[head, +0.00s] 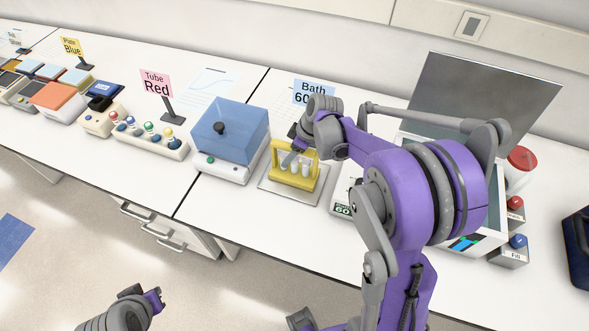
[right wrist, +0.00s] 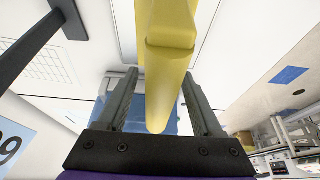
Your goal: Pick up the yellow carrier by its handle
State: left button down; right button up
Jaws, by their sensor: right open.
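The yellow carrier (head: 291,182) stands upright on a grey tray (head: 268,192) on the bench and holds several pale tubes. My right gripper (head: 293,153) is at the top of the carrier, and the arm partly hides its handle. In the right wrist view the yellow handle (right wrist: 170,45) runs between the two dark fingers of the right gripper (right wrist: 159,75). The fingers are open, one on each side of the handle, with gaps visible. My left gripper (head: 153,298) is low at the left, away from the bench, and its jaw opening is unclear.
A blue-lidded box (head: 230,133) stands just left of the carrier. A "Bath 60" sign (head: 313,92) is behind it. A bath with a raised grey lid (head: 485,105) is at the right, partly behind my arm. A "Tube Red" sign (head: 156,84) stands farther left.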

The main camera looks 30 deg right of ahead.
jog(key=shift+f, duration=0.1)
dwell(0.3)
grip_shut()
dwell(1.3)
